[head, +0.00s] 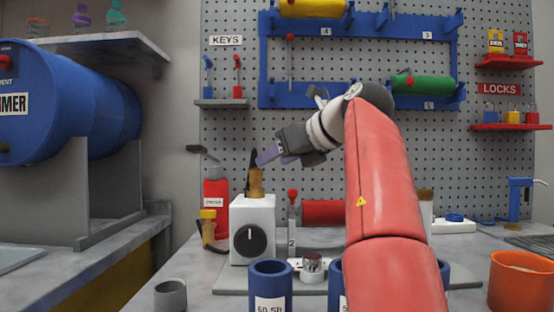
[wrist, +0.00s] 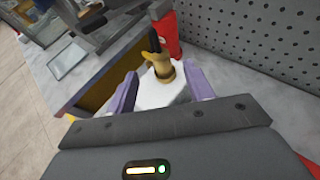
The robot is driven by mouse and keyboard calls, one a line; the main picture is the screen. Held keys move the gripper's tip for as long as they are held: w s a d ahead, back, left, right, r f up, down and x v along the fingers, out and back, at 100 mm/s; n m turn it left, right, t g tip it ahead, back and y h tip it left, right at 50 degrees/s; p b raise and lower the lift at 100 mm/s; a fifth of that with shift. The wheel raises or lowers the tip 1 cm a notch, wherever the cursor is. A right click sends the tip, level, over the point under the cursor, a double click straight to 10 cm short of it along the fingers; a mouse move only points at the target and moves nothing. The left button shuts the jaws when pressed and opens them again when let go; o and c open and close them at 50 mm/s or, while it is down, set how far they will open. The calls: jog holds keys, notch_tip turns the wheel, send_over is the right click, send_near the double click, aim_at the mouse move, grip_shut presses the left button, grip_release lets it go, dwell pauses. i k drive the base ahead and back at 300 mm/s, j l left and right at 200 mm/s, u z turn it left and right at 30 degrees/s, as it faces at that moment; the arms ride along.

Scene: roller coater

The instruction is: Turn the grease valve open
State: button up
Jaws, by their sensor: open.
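A white box (head: 252,222) with a black round dial (head: 250,240) stands on the bench left of centre. A brass fitting (head: 256,183) with an upright, slightly tilted black handle (head: 253,160) rises from its top; this looks like the grease valve. My gripper (head: 266,157) is open at the handle's right, about level with it. In the wrist view, the brass fitting (wrist: 160,66) and black handle (wrist: 153,40) appear between and beyond the two purple fingers of my gripper (wrist: 162,86). The fingers look apart from the fitting; I cannot tell the exact gap.
Blue cups (head: 270,285) stand in front of the box, and a grey cup (head: 170,295) at the front left. A red container (head: 216,200) stands behind the box's left side. A red cylinder (head: 323,212) lies to its right. The pegboard (head: 300,135) is close behind.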

aim_at(207, 214)
jog(key=k+l, duration=0.35)
jog(key=l, duration=0.15)
jog(key=k+l, duration=0.4)
jog(key=l, duration=0.1)
